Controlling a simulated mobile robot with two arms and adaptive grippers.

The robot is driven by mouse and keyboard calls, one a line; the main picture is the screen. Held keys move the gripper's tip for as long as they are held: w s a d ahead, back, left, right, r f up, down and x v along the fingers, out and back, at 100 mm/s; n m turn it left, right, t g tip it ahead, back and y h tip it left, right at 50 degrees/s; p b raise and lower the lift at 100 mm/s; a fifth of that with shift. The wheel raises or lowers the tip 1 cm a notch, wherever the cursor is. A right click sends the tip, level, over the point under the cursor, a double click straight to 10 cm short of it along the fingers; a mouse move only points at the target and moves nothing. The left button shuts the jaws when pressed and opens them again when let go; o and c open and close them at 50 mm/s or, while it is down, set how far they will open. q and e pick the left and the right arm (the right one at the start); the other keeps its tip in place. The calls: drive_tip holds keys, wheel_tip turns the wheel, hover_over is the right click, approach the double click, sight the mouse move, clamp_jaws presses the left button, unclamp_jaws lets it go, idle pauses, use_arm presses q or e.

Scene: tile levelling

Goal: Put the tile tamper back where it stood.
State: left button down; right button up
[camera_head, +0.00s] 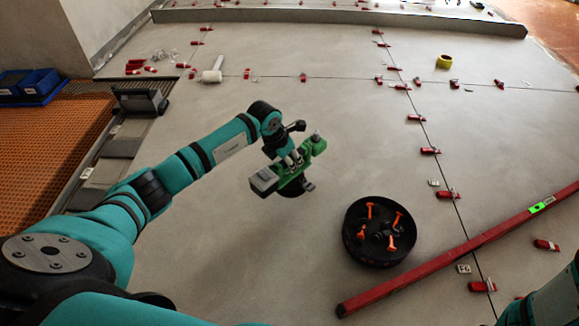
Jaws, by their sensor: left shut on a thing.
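The green tile tamper (314,145) is in the middle of the camera_head view. It has a grey block at its left end and a dark round pad beneath. My left gripper (291,160) is shut on the tamper from above and hides part of its body. I cannot tell whether the pad touches the tiled floor (340,110) or hangs just above it. Only a piece of my right arm shows at the bottom right corner; my right gripper is out of view.
A black bucket (350,240) with orange-handled pieces stands right of the tamper. Red wedges line the joints. A white mallet (212,72), yellow tape roll (444,62) and blue bins (38,82) are farther back. Floor around the tamper is clear.

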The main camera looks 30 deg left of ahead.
sight(288, 172)
use_arm(q)
drive_tip(key=shift+w+a+f, duration=0.1)
drive_tip(key=shift+a+f, duration=0.05)
drive_tip(key=shift+f, duration=0.05)
drive_tip(key=shift+f+b, duration=2.55)
drive_tip(key=shift+f, duration=0.05)
drive_tip(key=shift+f+p, duration=0.2)
drive_tip(key=shift+p, duration=0.15)
drive_tip(key=shift+f, duration=0.45)
idle(0.5)
drive_tip(key=c, duration=1.2)
unclamp_jaws()
drive_tip(key=shift+o, duration=0.3)
drive_tip(key=shift+f, duration=0.25)
drive_tip(key=v, duration=1.2)
drive_tip(key=shift+r, duration=0.2)
